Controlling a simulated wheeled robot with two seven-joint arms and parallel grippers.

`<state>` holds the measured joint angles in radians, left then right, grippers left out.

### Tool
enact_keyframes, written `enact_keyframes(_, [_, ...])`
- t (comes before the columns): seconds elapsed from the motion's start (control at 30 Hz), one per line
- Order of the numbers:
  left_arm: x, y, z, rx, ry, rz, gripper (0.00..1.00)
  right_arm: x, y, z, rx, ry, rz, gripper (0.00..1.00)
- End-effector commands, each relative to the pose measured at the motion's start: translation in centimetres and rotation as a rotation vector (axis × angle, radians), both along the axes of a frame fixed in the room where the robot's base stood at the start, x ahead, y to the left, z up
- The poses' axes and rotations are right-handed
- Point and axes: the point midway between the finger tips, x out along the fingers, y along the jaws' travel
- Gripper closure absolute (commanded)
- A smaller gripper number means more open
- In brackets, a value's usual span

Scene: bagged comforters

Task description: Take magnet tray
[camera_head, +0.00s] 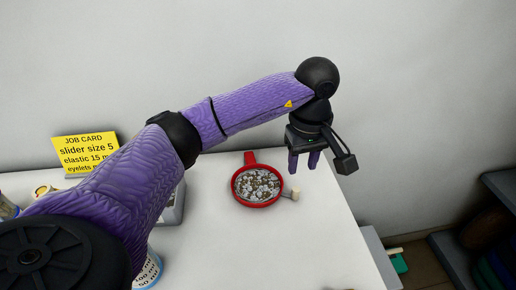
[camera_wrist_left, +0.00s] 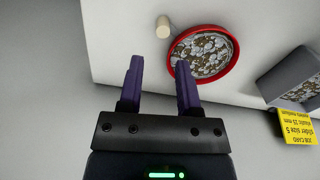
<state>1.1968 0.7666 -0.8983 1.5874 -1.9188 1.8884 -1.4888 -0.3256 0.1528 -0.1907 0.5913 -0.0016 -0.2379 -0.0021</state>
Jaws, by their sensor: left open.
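The magnet tray appears to be the round red dish (camera_head: 237,192), lying on the white table with its red handle pointing toward the wall. It is full of small silvery and brownish metal pieces. In the left wrist view the red rim (camera_wrist_left: 236,52) shows just beyond the fingers. My left gripper (camera_head: 304,163) is open and empty, fingers pointing down, to the right of the tray and apart from it. In the left wrist view, a gap shows between its purple fingers (camera_wrist_left: 159,75). My right gripper is in neither view.
A small beige peg-like piece (camera_head: 293,194) is by the tray's right side. A grey bin (camera_wrist_left: 285,75) of metal pieces and a yellow job card (camera_head: 85,150) are to the left. A marked cup (camera_head: 149,273) is partly hidden by my arm. The table's front right is clear.

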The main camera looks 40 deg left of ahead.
Motion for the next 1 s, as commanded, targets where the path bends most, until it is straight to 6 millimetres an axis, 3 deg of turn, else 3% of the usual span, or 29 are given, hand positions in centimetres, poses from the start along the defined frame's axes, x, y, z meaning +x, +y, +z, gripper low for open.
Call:
enact_keyframes(0.3, [-0.3, 0.3, -7.3, -0.001, 0.006, 0.000, 0.56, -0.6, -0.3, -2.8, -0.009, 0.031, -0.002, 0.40])
enact_keyframes(0.43, [-0.3, 0.3, -8.6, -0.001, 0.002, 0.000, 0.56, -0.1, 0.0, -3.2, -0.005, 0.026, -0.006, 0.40])
enact_keyframes(0.63, [-0.3, 0.3, -8.5, 0.000, 0.000, 0.000, 0.56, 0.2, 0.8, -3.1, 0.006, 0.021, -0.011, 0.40])
enact_keyframes(0.83, [-0.3, 0.3, -8.4, 0.000, 0.000, 0.000, 0.97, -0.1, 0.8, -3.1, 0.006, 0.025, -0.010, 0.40])
enact_keyframes(1.0, [-0.3, 0.3, -8.4, 0.000, 0.000, 0.000, 1.00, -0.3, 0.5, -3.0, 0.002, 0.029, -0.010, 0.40])
